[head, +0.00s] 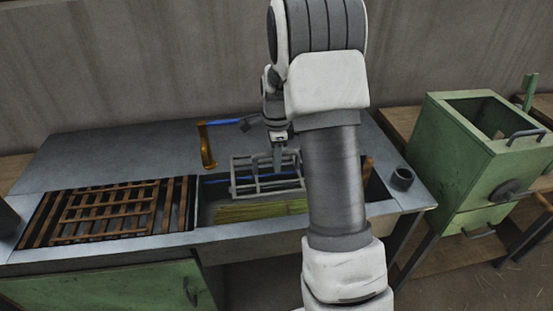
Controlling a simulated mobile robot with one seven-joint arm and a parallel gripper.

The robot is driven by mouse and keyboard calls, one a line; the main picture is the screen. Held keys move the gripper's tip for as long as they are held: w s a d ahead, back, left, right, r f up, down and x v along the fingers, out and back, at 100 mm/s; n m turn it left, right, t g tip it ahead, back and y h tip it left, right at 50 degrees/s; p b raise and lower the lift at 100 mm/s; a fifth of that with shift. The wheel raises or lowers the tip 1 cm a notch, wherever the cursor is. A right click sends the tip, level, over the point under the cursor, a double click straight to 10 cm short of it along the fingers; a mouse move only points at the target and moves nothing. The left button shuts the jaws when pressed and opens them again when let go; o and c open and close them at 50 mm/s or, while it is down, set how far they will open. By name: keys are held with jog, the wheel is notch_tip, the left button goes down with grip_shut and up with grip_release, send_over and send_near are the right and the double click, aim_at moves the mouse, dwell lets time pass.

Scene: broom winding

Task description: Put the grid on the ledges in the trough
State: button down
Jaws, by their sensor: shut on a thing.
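A grey barred grid (253,186) is in my gripper (277,160), over the right, open part of the trough (207,213). My gripper is shut on the grid's upper right part; my arm hides some of the trough's right side. The grid looks slightly tilted, and I cannot tell whether it touches anything below. The ledges inside the trough are hard to make out. A yellow-green bundle of straw (258,211) lies in the trough, below and in front of the grid.
Brown wooden slats (110,211) cover the trough's left part. An orange-brown bracket (207,146) with a blue bar stands behind the trough. A dark cup (402,178) sits at the bench's right end. A green box (470,150) stands farther right. The bench's back left is clear.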

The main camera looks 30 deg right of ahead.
jog(key=shift+f+b, duration=4.35)
jog(key=shift+f, duration=2.25)
jog(key=c, duration=0.7)
grip_release()
jog(key=shift+f, duration=0.1)
